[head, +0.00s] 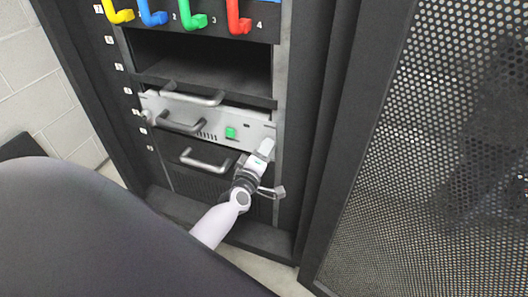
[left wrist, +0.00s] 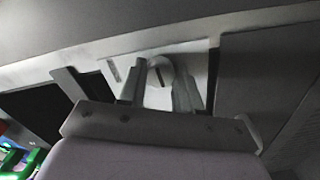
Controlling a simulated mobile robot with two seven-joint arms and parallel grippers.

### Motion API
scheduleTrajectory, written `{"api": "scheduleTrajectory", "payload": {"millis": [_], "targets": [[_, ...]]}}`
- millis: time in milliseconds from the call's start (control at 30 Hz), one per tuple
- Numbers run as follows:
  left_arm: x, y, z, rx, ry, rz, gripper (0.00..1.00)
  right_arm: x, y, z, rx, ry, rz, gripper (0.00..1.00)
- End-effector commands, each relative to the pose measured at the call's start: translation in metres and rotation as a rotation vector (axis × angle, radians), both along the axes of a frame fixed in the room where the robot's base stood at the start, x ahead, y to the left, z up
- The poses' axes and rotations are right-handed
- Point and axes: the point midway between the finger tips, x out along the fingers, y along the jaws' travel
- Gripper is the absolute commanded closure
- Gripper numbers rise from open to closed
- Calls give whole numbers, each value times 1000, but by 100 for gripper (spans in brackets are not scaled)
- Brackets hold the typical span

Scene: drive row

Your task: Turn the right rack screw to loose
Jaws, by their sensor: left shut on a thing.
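The right rack screw (left wrist: 158,76) is a round pale head with a dark slot, in the left wrist view. It sits at the right end of the light grey rack unit (head: 210,112). My left gripper (head: 266,150) is at that end of the unit and hides the screw in the head view. In the left wrist view its fingers (left wrist: 160,88) stand on either side of the screw head, shut on it. My right gripper is not in view.
Another handle (head: 205,162) is below. Coloured hooks (head: 240,20) hang above an empty bay (head: 205,58). A perforated door (head: 450,130) stands open at the right.

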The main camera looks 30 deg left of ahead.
Motion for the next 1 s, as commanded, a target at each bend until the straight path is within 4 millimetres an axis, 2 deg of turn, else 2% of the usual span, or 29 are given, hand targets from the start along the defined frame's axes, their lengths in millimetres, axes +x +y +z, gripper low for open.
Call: {"api": "scheduleTrajectory", "payload": {"millis": [200, 500, 1000], "targets": [[0, 0, -1, -179, -42, -1, 97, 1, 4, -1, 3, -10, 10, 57], [0, 0, 0, -351, -84, -1, 97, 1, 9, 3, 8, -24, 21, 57], [0, 0, 0, -431, -102, -1, 97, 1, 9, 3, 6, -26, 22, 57]]}}
